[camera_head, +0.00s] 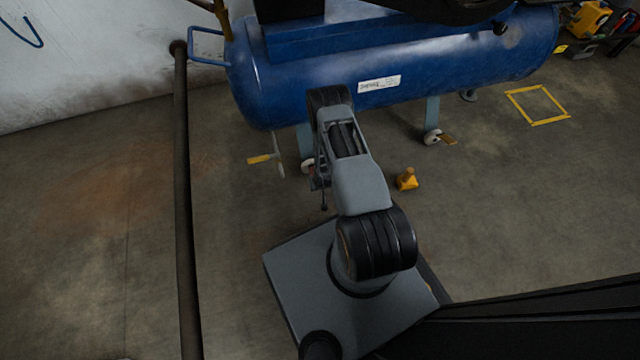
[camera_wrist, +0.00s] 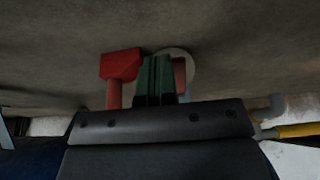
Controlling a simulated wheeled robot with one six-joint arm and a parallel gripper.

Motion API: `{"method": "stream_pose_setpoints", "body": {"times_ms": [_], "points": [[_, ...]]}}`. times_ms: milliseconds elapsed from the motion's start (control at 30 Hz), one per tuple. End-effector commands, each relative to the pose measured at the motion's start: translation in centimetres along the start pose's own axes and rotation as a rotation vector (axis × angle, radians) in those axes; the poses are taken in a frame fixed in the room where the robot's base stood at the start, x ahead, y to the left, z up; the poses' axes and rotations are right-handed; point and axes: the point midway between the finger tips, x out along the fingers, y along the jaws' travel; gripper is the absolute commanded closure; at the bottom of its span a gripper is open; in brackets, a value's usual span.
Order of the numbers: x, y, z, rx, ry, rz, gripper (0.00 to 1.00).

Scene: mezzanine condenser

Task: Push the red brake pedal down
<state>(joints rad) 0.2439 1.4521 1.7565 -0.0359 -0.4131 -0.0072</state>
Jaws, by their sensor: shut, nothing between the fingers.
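The red brake pedal (camera_wrist: 121,64) shows in the wrist view, just left of my fingers, as a red block on a paler red arm. My gripper (camera_wrist: 155,62) has green fingers that are shut together and empty. The fingers are beside the pedal in the picture; I cannot tell whether they touch it. A pale round wheel (camera_wrist: 187,58) is partly hidden behind the fingers. In the head view I cannot make out the red pedal or my fingers, and my arm covers that part of the tank's underside.
A small yellow block (camera_head: 407,179) is on the floor. A vertical pipe (camera_head: 183,200) stands at left. Floor at right is mostly clear around a yellow-taped square (camera_head: 540,122).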

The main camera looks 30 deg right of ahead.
Motion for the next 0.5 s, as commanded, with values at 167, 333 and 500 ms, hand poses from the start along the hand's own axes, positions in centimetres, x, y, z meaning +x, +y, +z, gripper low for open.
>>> {"method": "stream_pose_setpoints", "body": {"times_ms": [167, 333, 500], "points": [[-0.9, 0.0, -0.3, 0.0, 0.0, 0.0, 1.0], [-4.0, -0.1, -1.1, -0.002, 0.001, -0.001, 1.0], [-7.1, -0.1, -0.3, -0.002, -0.002, -0.001, 1.0]]}}
